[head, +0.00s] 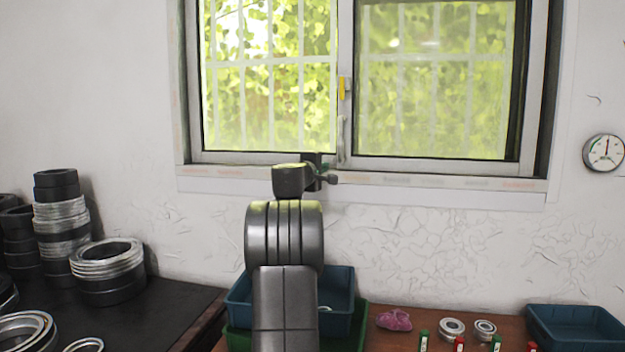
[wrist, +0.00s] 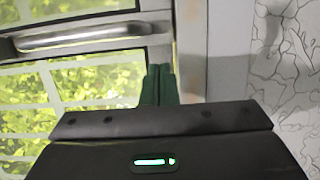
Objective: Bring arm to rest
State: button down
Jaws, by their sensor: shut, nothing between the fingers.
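My arm (head: 285,240) stands raised in the middle of the head view, in front of the window. Its end is near the window sill, and the fingers are mostly hidden there behind the wrist. In the wrist view my gripper (wrist: 159,84) shows two dark green fingers side by side, pressed together with nothing between them. They point towards the window frame.
Bearing rings (head: 107,262) are stacked on the dark table at left. A blue bin (head: 341,285) above a green bin is partly behind my arm. A pink cloth (head: 394,320), two small bearings (head: 451,328) and a blue tray (head: 577,322) are on the brown table.

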jog(key=b+v, duration=0.2)
jog(key=v, duration=0.5)
jog(key=shift+a, duration=0.2)
jog(key=p+x, duration=0.6)
jog(key=x, duration=0.7)
jog(key=shift+r, duration=0.25)
jog(key=shift+s+d+r, duration=0.1)
jog(key=shift+s, duration=0.1)
